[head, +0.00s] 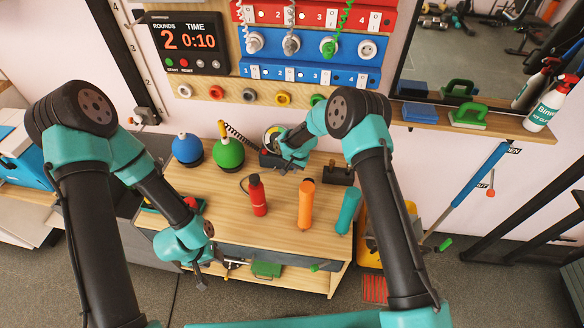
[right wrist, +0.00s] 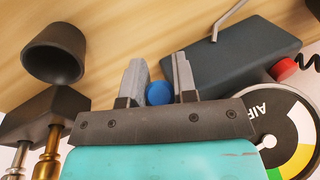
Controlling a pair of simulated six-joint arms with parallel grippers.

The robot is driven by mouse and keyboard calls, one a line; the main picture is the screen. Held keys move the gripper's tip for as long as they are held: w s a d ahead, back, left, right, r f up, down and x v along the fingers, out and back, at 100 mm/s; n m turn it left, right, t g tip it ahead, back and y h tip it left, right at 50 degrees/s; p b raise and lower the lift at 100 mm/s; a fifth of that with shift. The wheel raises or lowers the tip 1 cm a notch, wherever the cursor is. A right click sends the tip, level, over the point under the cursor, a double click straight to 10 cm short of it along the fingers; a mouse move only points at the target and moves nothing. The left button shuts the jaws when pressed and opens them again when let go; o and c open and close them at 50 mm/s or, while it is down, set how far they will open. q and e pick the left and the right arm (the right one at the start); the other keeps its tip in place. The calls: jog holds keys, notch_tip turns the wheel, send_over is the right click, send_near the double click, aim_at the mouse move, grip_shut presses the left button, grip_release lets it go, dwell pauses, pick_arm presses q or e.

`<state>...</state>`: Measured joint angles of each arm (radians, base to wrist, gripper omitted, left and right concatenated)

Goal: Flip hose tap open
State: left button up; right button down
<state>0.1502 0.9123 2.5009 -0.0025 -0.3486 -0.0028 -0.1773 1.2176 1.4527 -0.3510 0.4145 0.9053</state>
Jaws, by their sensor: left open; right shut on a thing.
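A dark box with a round gauge marked AIR (right wrist: 290,125) sits on the wooden bench. It has a blue knob (right wrist: 159,93) and a red knob (right wrist: 284,68), and a thin grey rod rises from its top. A coiled black hose (head: 238,133) runs beside it. My right gripper (right wrist: 157,78) is at the box, with its two fingers on either side of the blue knob, shut on it. I cannot tell for sure which part is the hose tap. My left gripper (head: 199,277) is open and empty, low at the bench's front left.
Blue (head: 187,149) and green (head: 228,154) round objects stand left of the box. A dark block with brass fittings (right wrist: 50,140) is nearby. A panel with plugs hangs above.

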jog(key=shift+w+d+r, duration=0.1)
jog(key=shift+w, duration=0.05)
jog(key=shift+r+g, duration=0.1)
jog(key=shift+g, duration=0.3)
jog(key=shift+w+r+g, duration=0.1)
jog(key=shift+r+g, duration=0.1)
jog(key=shift+g, duration=0.1)
jog(key=c, duration=0.9)
grip_release()
jog(key=shift+f, duration=0.15)
